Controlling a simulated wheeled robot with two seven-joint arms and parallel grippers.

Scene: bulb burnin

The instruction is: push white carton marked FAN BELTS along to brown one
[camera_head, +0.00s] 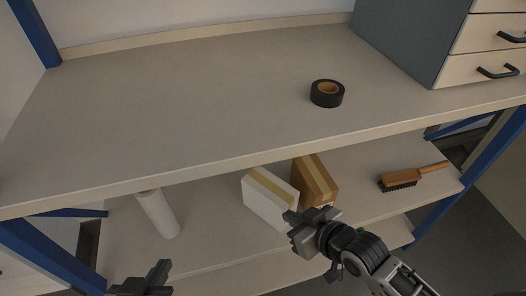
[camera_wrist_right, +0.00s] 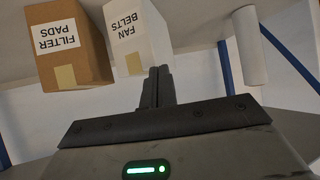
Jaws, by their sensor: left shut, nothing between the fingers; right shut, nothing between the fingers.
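The white carton (camera_head: 266,200) stands on the lower shelf; its FAN BELTS label shows upside down in the right wrist view (camera_wrist_right: 128,28). The brown carton (camera_head: 316,184), labelled FILTER PADS in the right wrist view (camera_wrist_right: 68,45), stands just to its right in the head view. My right gripper (camera_head: 293,217) is shut and empty at the white carton's near lower edge. Its fingers (camera_wrist_right: 159,72) overlap the carton's edge in the wrist view; contact is unclear. My left gripper (camera_head: 155,275) is shut and empty at the bottom edge.
A white roll (camera_head: 158,214) stands on the lower shelf, left of the cartons. A wooden brush (camera_head: 413,177) lies to their right. The upper shelf (camera_head: 180,110) overhangs them and carries black tape (camera_head: 327,93) and a drawer cabinet (camera_head: 412,40). Shelf space between roll and white carton is clear.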

